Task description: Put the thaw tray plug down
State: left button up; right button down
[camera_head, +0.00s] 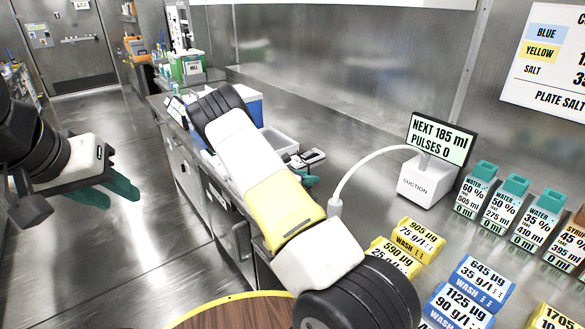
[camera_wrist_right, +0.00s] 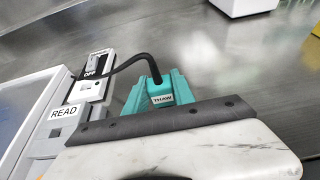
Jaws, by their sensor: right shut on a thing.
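The thaw tray plug (camera_wrist_right: 160,92) is a teal block with a white THAW label, and a black cable runs from its top. In the right wrist view it sits between the teal fingers of my right gripper (camera_wrist_right: 157,95), which is shut on it. The cable arches left to a white and black switch box (camera_wrist_right: 92,75) marked OFF. In the head view this box (camera_head: 308,157) lies on the bench, and my right arm hides most of the gripper and the plug. My left gripper (camera_head: 107,192) is open and empty above the floor at the left.
A pale tray (camera_wrist_right: 35,105) with a READ label (camera_wrist_right: 62,113) is left of the plug. The suction unit (camera_head: 428,182), with its hose and screen, stands right of my right arm. Yellow wash blocks (camera_head: 415,240) and water bottles (camera_head: 476,190) stand further right. Bare steel bench shows behind the plug.

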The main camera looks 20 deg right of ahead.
jog(key=shift+f, duration=0.25)
jog(key=c, duration=1.1)
grip_release()
jog(key=shift+o, duration=0.2)
jog(key=shift+r, duration=0.15)
jog(key=v, duration=1.2)
jog(key=shift+r, duration=0.4)
